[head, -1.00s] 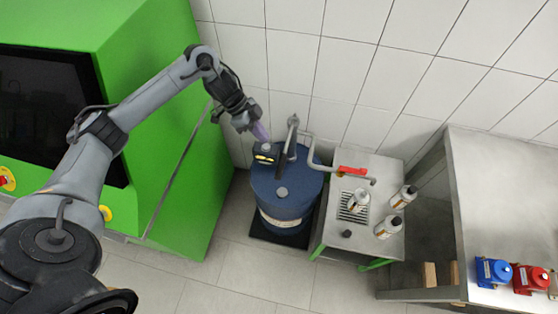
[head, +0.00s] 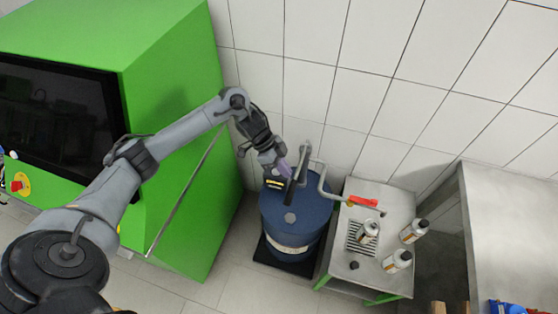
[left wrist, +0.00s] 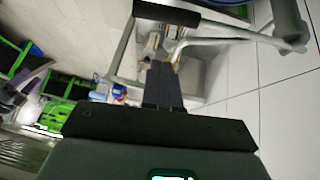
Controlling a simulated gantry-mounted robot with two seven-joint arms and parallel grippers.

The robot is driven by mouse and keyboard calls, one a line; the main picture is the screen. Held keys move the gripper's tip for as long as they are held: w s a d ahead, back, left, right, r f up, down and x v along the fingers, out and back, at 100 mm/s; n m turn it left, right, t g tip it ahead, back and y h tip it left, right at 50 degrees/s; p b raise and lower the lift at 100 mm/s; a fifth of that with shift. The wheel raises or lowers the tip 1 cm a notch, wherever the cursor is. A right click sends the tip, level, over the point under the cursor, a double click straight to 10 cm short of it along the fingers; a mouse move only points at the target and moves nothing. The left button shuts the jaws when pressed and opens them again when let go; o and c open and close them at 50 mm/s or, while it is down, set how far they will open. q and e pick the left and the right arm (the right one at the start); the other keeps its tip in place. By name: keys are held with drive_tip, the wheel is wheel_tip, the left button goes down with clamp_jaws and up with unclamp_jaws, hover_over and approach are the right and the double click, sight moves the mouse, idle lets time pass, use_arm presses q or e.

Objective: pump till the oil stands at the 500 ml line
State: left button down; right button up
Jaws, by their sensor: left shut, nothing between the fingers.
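A blue oil drum (head: 297,222) stands on a dark base beside the green machine. Its hand pump has a grey lever (head: 305,160) with a black grip (head: 290,194); the grip also shows at the top of the left wrist view (left wrist: 166,12). My left gripper (head: 286,172) is over the drum's back left, close beside the lever. In the left wrist view its dark fingers (left wrist: 163,85) are together and empty, pointing below the grip and apart from it. A bottle (head: 368,231) stands on the grate near the outlet pipe (head: 326,186). Its oil level is too small to read.
The red tap handle (head: 363,201) sits on the pipe. Two more bottles (head: 414,231) (head: 398,261) and a black cap (head: 354,265) stand on the small metal table (head: 388,200). The green machine (head: 185,200) is close on the left. A steel bench (head: 510,230) is at the right.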

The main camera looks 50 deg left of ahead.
sight(291, 189)
use_arm(q)
drive_tip(key=x, duration=0.4)
drive_tip(key=shift+d+f, duration=0.2)
drive_tip(key=shift+f, duration=0.15)
drive_tip(key=shift+s+a+f+p, duration=0.15)
drive_tip(key=shift+f+p, duration=0.05)
drive_tip(key=shift+f, duration=0.7)
drive_tip(key=shift+s+a+f+p, duration=0.15)
drive_tip(key=shift+s+f+p, duration=0.05)
drive_tip(key=shift+f, duration=0.7)
